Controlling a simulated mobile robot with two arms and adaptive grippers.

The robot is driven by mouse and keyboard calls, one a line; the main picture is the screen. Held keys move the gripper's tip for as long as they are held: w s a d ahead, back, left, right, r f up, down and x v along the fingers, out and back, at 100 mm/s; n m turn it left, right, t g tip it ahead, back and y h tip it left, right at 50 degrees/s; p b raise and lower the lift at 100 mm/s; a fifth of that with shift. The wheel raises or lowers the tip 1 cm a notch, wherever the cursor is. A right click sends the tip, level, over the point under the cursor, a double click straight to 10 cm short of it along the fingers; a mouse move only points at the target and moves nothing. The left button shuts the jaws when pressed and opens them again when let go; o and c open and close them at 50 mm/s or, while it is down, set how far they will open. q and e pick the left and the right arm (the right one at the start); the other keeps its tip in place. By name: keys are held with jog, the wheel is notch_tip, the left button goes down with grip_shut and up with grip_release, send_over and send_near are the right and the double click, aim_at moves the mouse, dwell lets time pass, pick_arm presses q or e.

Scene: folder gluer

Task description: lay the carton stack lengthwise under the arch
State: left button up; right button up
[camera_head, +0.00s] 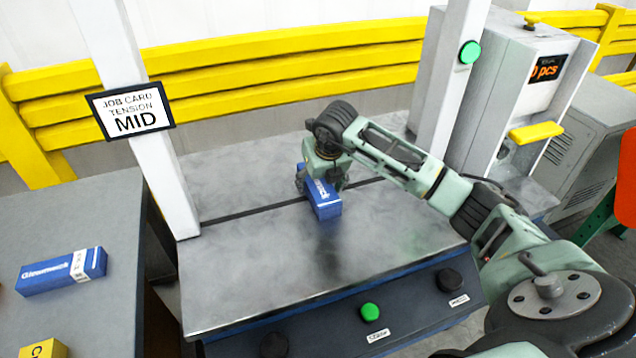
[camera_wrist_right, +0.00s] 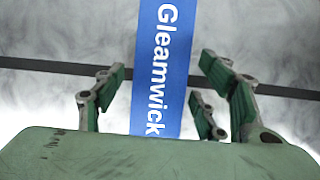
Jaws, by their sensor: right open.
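The blue carton stack (camera_head: 326,208), lettered "Gleamwick", lies on the grey metal table (camera_head: 250,285) between the two posts of the arch (camera_head: 166,180). Its long side runs from back to front, across the dark line that joins the posts. My right gripper (camera_head: 322,183) is over its rear part, hiding that end. In the right wrist view the carton (camera_wrist_right: 163,70) runs between the open fingers of the gripper (camera_wrist_right: 168,95), with gaps visible on both sides. My left gripper is out of view.
Another blue carton (camera_head: 62,272) and a yellow box (camera_head: 44,349) lie on the left side table (camera_head: 95,315). A "MID" job card (camera_head: 131,111) hangs on the left post. Buttons (camera_head: 370,312) line the table front. A grey machine (camera_head: 515,90) stands right. The table's front is clear.

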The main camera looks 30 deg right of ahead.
jog(key=d+b+v, duration=0.1)
jog(key=v, duration=0.9)
jog(key=shift+s+a+r, duration=0.25)
jog(key=shift+a+r, duration=0.1)
jog(key=shift+a, duration=0.15)
